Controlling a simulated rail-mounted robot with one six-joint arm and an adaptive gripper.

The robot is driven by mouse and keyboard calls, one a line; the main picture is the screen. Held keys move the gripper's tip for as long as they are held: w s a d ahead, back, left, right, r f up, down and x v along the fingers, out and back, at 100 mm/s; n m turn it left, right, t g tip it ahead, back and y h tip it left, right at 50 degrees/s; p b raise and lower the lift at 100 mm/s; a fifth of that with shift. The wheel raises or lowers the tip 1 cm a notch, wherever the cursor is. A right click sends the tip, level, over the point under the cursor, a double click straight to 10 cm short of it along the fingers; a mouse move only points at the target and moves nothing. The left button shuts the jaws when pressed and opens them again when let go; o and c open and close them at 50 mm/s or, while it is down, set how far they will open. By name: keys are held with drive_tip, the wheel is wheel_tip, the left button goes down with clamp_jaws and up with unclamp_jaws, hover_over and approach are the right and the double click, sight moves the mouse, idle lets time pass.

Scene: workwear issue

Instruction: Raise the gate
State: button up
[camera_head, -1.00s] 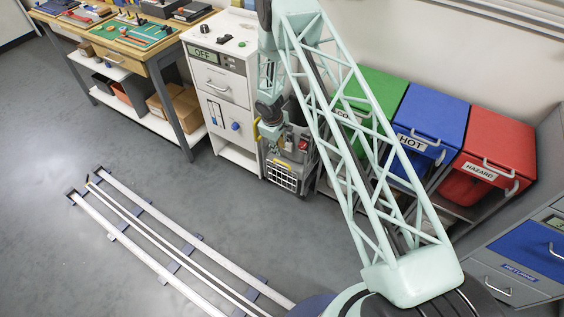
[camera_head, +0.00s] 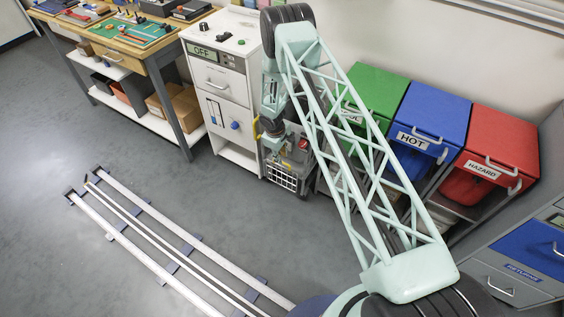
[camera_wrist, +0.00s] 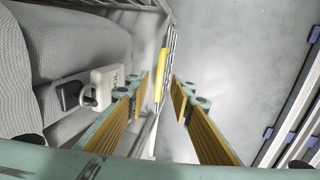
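The gate (camera_wrist: 171,46) shows nearly edge-on in the wrist view, with a yellow handle (camera_wrist: 161,86) on it. In the head view a white grid panel (camera_head: 282,178) fronts a grey unit beside the white cabinet; I take it to be the gate. My gripper (camera_wrist: 160,92) is open, with yellow-padded fingers on either side of the handle. A gap shows between each finger and the handle. In the head view my gripper (camera_head: 277,146) is above the grid panel, small and partly hidden by my arm.
A grey fabric-like mass (camera_wrist: 65,45) with a white tag (camera_wrist: 105,80) lies left of the fingers. The white cabinet (camera_head: 222,85) reads OFF. Green, blue (camera_head: 430,125) and red bins (camera_head: 495,155) stand to the right. Floor rails (camera_head: 170,240) run along the open floor.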

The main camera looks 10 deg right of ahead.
drive_tip(key=shift+w+d+f+b, duration=0.15)
drive_tip(key=shift+f+b, duration=0.05)
drive_tip(key=shift+f, duration=0.85)
drive_tip(key=shift+w+d+f+b, duration=0.15)
drive_tip(key=shift+f, duration=0.9)
drive_tip(key=shift+c, duration=0.7)
clamp_jaws()
